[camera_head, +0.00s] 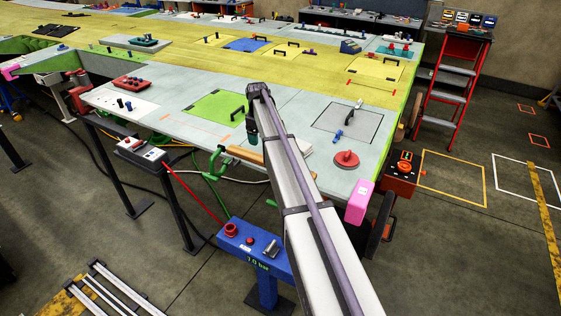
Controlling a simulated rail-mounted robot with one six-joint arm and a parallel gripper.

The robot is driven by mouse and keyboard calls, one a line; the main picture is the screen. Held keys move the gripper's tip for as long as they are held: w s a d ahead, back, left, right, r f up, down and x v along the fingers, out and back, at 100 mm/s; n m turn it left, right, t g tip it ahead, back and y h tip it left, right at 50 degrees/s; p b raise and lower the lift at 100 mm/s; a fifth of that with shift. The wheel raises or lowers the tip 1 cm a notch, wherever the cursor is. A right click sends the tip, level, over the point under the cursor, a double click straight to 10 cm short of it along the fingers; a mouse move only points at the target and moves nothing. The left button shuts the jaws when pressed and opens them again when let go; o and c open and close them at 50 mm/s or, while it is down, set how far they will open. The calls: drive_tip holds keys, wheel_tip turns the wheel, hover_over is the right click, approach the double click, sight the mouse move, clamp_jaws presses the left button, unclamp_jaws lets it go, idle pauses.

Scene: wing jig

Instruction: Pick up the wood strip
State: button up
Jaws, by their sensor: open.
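The wood strip (243,155) is a narrow tan piece lying along the front edge of the wing's grey surface (185,125). Its right end meets my arm's outline, so I cannot tell whether it continues behind the arm. My gripper (252,140) is a small dark shape hanging below the end of my arm, just above the strip in the picture. It is open. I cannot make out its fingers or tell how high it is over the strip. I see nothing held in it.
A green panel with a black handle (215,106) lies left of my gripper. A green clamp (215,160) stands at the edge left of the strip. A grey panel (335,122), a red disc (346,159) and a pink block (359,202) are to the right. A blue pedestal (255,249) stands in front.

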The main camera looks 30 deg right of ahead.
drive_tip(key=b, duration=0.5)
hover_over(261, 157)
wheel_tip(261, 157, down, 6)
drive_tip(key=shift+w+r, duration=0.1)
drive_tip(key=shift+r, duration=0.1)
wheel_tip(261, 157, down, 6)
drive_tip(key=b, duration=0.5)
drive_tip(key=shift+a+r+b, duration=0.1)
drive_tip(key=shift+r+b, duration=0.05)
drive_tip(key=shift+b, duration=0.15)
drive_tip(key=shift+s+r, duration=0.2)
drive_tip(key=shift+r, duration=0.05)
drive_tip(key=c, duration=1.1)
wheel_tip(261, 157, up, 10)
drive_tip(key=p, duration=1)
